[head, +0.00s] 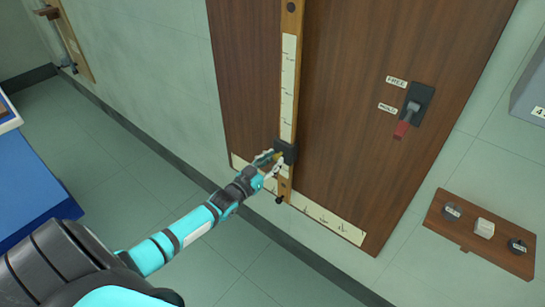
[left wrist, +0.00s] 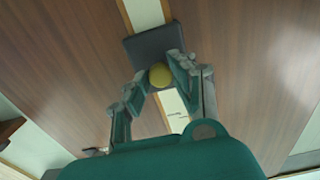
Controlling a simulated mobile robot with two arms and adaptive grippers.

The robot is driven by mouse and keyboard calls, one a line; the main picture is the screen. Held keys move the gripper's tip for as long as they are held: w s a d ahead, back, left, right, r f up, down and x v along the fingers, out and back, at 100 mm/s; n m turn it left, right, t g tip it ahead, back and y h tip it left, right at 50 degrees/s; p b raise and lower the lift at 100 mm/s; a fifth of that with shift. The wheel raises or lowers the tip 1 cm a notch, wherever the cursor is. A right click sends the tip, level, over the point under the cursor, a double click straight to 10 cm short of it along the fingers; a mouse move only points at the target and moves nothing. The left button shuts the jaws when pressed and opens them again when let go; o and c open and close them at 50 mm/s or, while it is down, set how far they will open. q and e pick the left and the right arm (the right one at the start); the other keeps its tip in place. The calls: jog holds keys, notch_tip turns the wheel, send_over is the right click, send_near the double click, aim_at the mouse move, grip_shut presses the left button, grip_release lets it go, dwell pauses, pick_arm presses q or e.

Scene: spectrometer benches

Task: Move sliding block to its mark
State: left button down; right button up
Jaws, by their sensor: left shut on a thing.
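A dark sliding block (head: 286,151) sits low on a vertical wooden rail (head: 289,20) with a pale scale strip (head: 289,85), mounted on a brown wooden panel (head: 345,90). In the left wrist view the block (left wrist: 152,48) is a dark grey piece with a round yellow knob (left wrist: 160,75). My left gripper (head: 272,160) is at the block, and its fingers (left wrist: 157,82) are closed around the knob. The mark on the scale is too small to make out. My right gripper is not in view.
A second scale strip (head: 345,229) runs along the panel's bottom. A blue bench (head: 35,175) is at left.

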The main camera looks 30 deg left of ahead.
pick_arm(q)
notch_tip(320, 180, down, 2)
jog(key=shift+f+b, duration=0.15)
jog(key=shift+b, duration=0.3)
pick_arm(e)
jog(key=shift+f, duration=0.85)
pick_arm(q)
jog(key=c, duration=1.1)
grip_release()
jog(key=shift+s, duration=0.15)
jog(key=s, duration=0.8)
jog(key=s+a, duration=0.1)
jog(key=s, duration=0.2)
jog(key=shift+s, duration=0.4)
